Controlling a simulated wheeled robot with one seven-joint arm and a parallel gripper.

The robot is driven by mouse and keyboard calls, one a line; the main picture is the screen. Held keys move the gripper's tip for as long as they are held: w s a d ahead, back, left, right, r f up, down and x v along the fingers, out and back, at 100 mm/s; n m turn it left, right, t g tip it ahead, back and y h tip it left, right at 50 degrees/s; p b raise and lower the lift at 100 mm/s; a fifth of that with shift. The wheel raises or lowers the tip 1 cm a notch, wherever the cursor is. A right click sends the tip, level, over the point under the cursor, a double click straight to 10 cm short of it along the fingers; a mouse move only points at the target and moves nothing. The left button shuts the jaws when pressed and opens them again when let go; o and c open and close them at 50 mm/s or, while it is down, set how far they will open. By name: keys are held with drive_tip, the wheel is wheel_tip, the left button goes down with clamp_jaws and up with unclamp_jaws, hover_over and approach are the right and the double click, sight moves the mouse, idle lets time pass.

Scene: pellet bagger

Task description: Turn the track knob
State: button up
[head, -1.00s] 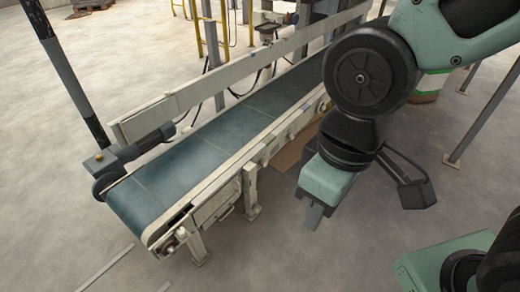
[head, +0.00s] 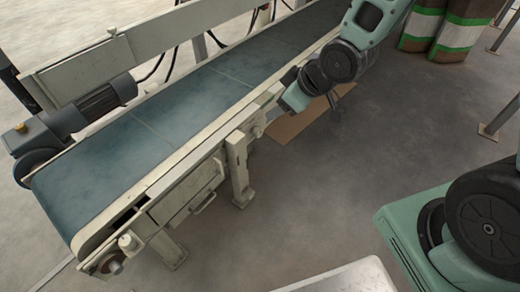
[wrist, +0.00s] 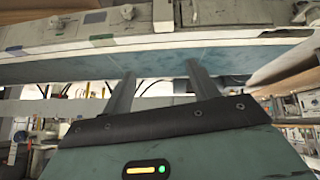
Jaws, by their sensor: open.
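The conveyor (head: 190,115) has a dark blue-green belt in a cream frame. A pale round knob-like part (head: 128,242) stands at its near end, far from my gripper. My gripper (wrist: 161,70) is by the right-hand side of the frame, farther along; in the head view its fingers are not clear. In the wrist view the two fingers are apart with nothing between them. The conveyor's frame edge spans the top there, with small pale fittings, one of them knob-like (wrist: 127,12). I cannot tell which part is the track knob.
A black motor (head: 95,103) sits on the belt's far-left side. A drawer-like box (head: 190,195) and legs (head: 240,170) are under the frame. Green-and-white banded sacks (head: 460,25) stand at the back right. The floor right of the conveyor is mostly clear, with brown cardboard (head: 295,122) on it.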

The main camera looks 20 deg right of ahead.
drive_tip(key=w+d+f+t+y+b, duration=0.1)
drive_tip(key=w+d+f+b, duration=0.1)
drive_tip(key=f+b, duration=0.5)
drive_tip(key=w+d+f+t+y+b, duration=0.1)
drive_tip(key=w+d+f+t+b, duration=0.2)
drive_tip(key=f, duration=0.7)
drive_tip(key=t+y+b, duration=0.1)
drive_tip(key=b, duration=0.8)
approach(260, 133)
drive_tip(key=b+x, duration=0.2)
drive_tip(key=x, duration=0.1)
drive_tip(key=b+x, duration=0.5)
drive_tip(key=x, duration=0.1)
drive_tip(key=shift+w+d+f, duration=0.1)
drive_tip(key=shift+d+f, duration=0.05)
drive_tip(key=shift+f, duration=0.25)
drive_tip(key=shift+w+a+f+b, duration=0.1)
drive_tip(key=shift+w+a+b, duration=0.25)
drive_tip(key=shift+w, duration=0.1)
drive_tip(key=c, duration=1)
